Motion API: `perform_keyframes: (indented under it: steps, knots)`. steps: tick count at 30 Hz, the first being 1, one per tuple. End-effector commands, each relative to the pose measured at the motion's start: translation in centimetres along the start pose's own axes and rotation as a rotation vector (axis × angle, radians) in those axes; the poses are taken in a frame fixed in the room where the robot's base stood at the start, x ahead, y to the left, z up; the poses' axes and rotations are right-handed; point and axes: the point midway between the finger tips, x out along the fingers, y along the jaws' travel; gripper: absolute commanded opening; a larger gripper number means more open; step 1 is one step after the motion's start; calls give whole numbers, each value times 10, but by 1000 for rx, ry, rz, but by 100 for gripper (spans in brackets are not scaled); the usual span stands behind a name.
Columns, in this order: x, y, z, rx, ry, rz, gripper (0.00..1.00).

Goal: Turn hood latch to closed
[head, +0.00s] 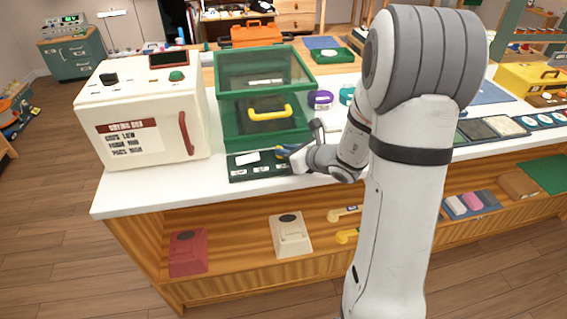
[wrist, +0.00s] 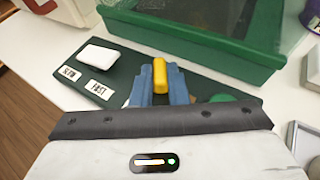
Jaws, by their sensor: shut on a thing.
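The green hood (head: 228,122) is a clear-topped box with a yellow front handle (head: 270,113). In front of it lies a dark green control panel (head: 238,175), also in the wrist view (wrist: 122,62), with white labels and a white switch (wrist: 98,56). My gripper (head: 282,151) is over the panel's right part. In the wrist view its blue fingers (wrist: 161,82) are shut on a small upright yellow block (wrist: 160,70), which may be the hood latch. A green round part (wrist: 222,98) is partly hidden by my gripper.
A white drying box (head: 150,115) with a red handle stands left of the hood. Purple (head: 320,99) and teal round things stand to its right. The counter's front edge (head: 150,208) is near the panel. A shelf below holds phones (head: 290,235).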

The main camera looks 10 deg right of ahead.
Motion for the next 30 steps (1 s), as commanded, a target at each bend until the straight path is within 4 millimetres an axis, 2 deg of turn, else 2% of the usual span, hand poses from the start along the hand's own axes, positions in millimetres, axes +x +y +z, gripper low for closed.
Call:
perform_keyframes:
  steps: [1, 12, 30]
  knots:
    - [2, 2, -7, 10, -1, -32, 0]
    - [2, 5, -6, 79, 1, -192, 0]
    - [4, 9, -8, 145, 0, -351, 0]
